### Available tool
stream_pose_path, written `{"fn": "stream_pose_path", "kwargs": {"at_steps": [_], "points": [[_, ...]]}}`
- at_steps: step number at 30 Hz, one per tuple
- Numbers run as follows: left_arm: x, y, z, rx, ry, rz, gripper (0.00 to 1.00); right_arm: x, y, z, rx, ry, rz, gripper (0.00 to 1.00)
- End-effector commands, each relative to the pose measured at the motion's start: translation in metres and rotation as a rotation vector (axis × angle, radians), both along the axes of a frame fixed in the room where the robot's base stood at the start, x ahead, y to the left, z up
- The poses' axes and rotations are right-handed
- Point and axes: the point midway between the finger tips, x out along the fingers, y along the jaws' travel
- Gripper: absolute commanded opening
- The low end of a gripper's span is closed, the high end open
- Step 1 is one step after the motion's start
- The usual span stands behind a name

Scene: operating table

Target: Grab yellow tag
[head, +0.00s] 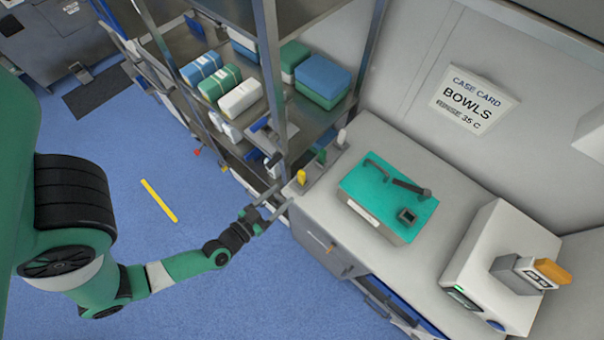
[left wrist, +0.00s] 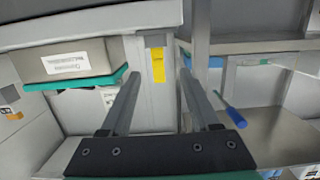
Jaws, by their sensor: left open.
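The yellow tag (head: 301,177) stands upright at the near left corner of the counter in the head view. It also shows in the left wrist view (left wrist: 158,65), between the lines of the two fingers. My left gripper (head: 283,196) is open and empty, its fingertips just short of the counter corner and pointing toward the tag. The left wrist view shows both fingers (left wrist: 160,78) spread, with no contact on the tag visible. My right gripper is not in view.
A green tag (head: 321,156) and a white tag (head: 341,138) stand in line behind the yellow one. A metal shelf rack (head: 273,80) with wrapped packs rises close by. A teal-topped tray (head: 372,213) sits on the counter (head: 440,262). Blue floor is open at left.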

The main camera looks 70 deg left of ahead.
Motion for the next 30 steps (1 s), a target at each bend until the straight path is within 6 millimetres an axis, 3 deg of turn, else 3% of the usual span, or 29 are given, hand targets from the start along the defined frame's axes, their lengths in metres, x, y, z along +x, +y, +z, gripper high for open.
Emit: {"fn": "stream_pose_path", "kwargs": {"at_steps": [4, 7, 14, 21, 30], "points": [[0.023, 0.016, -0.009, 0.004, 0.0, 0.009, 0.62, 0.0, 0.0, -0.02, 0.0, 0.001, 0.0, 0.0], [0.035, 0.02, -0.008, 0.002, 0.0, 0.003, 0.62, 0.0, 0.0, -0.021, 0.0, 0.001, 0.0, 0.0], [0.043, 0.023, -0.008, 0.001, 0.003, 0.001, 0.62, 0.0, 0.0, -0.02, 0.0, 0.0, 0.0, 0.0], [0.078, 0.038, -0.019, 0.001, -0.002, 0.002, 0.62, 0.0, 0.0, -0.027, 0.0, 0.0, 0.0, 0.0], [0.086, 0.042, -0.019, 0.001, 0.003, 0.001, 0.62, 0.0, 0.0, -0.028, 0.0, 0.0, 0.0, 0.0]]}}
